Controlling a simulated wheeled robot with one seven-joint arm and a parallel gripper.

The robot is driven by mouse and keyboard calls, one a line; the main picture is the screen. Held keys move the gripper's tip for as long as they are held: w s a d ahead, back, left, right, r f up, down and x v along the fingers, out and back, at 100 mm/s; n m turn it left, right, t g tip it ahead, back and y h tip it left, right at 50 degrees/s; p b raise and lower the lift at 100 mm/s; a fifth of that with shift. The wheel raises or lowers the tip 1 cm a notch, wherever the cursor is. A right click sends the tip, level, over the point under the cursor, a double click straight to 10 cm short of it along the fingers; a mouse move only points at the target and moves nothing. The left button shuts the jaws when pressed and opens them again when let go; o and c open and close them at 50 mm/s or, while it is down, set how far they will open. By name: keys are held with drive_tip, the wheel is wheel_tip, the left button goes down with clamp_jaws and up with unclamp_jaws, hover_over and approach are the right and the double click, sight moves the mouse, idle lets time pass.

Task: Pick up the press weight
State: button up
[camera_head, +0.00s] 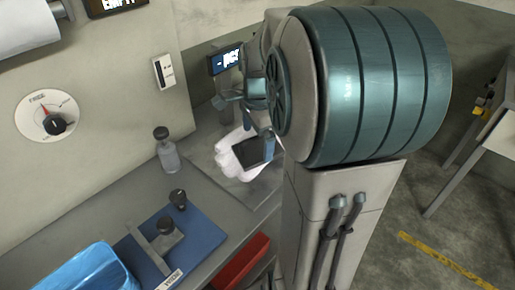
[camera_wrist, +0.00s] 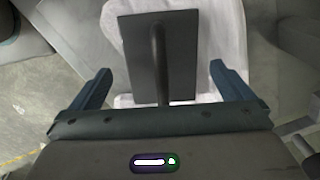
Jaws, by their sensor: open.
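The press weight appears to be the dark flat plate with a bar handle (camera_wrist: 180,45); in the head view it is the dark square (camera_head: 253,152). It lies on a white, glove-shaped piece (camera_wrist: 220,30) on the grey worktop, also in the head view (camera_head: 228,160). My gripper (camera_wrist: 160,80) is open above it. In the wrist view one finger shows on each side of the plate, with the handle running between them. I cannot tell the height gap. In the head view my arm partly hides the gripper and the far side of the plate.
A capped bottle (camera_head: 168,155) stands left of the white piece. Nearer are a small black knobbed object (camera_head: 178,198) and a blue board (camera_head: 205,243) with a knobbed tool (camera_head: 168,236). A light-blue bin (camera_head: 90,272) and a red tray (camera_head: 243,262) are at the front.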

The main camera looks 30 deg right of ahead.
sight(258, 149)
drive_tip(key=f, duration=0.3)
drive_tip(key=shift+w+d, duration=0.1)
drive_tip(key=shift+d, duration=0.1)
drive_tip(key=shift+f, duration=0.35)
drive_tip(key=shift+f, duration=0.1)
drive_tip(key=c, duration=1.4)
drive_tip(key=shift+c, duration=0.6)
